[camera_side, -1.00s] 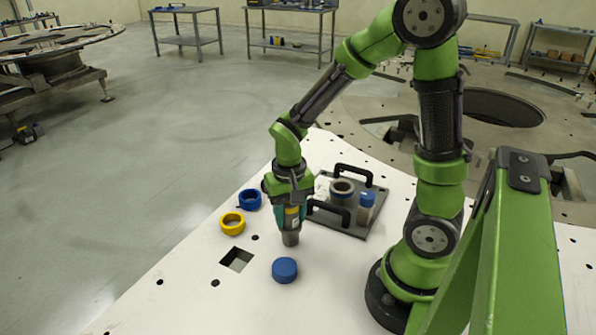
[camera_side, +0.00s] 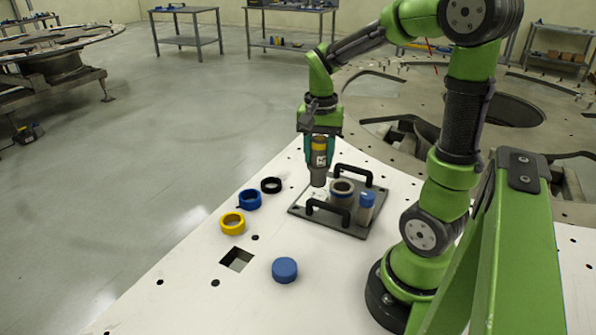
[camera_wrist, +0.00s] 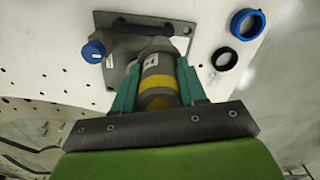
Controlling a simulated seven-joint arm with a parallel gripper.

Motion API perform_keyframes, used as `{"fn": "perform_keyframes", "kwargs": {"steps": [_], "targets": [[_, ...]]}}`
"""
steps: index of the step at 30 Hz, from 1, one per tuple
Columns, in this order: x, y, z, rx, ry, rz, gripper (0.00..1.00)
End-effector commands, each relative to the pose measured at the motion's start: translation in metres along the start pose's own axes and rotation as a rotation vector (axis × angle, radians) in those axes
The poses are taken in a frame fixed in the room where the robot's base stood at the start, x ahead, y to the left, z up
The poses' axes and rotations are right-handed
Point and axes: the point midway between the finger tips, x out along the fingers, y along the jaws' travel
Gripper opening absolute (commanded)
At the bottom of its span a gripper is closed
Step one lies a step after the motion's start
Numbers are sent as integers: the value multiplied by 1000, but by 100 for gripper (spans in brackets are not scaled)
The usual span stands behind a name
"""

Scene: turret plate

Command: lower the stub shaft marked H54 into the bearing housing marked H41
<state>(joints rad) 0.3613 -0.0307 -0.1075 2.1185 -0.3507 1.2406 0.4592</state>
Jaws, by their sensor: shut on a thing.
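My gripper (camera_side: 320,156) is shut on a grey stub shaft (camera_side: 319,176) with a yellow band and a small pale label I cannot read. It holds the shaft upright, its lower end above the left part of a dark grey plate. A grey, open-topped round housing (camera_side: 342,187) with a dark bore stands on that plate, just right of the shaft's lower end in the side view. Its marking is not readable. In the wrist view the shaft (camera_wrist: 158,80) sits between the teal fingers and hides part of what lies behind it.
The plate (camera_side: 355,231) has two black arch handles (camera_side: 328,211). A blue-topped grey cylinder (camera_side: 366,208) stands beside the housing. Black (camera_side: 271,185), blue (camera_side: 249,199) and yellow (camera_side: 232,224) rings lie to the left. A blue disc (camera_side: 285,270) and a square hole (camera_side: 237,259) are in front.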

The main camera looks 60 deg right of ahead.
Motion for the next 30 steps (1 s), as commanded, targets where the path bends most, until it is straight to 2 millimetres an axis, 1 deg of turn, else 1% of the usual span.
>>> {"fn": "perform_keyframes", "kwargs": {"steps": [1,3,6,9,12,15,19,23,30], "targets": [[-3,12,-18,139,2,-3,0],[-6,27,-36,328,3,-3,0],[-9,44,-55,564,2,-3,0],[-12,54,-66,740,2,-5,0],[-15,57,-70,861,1,-6,0],[-17,56,-71,940,2,-7,0],[-16,56,-70,996,-1,-5,0],[-14,56,-70,1006,-2,-4,0],[-3,56,-70,1004,-2,-2,0]]}}
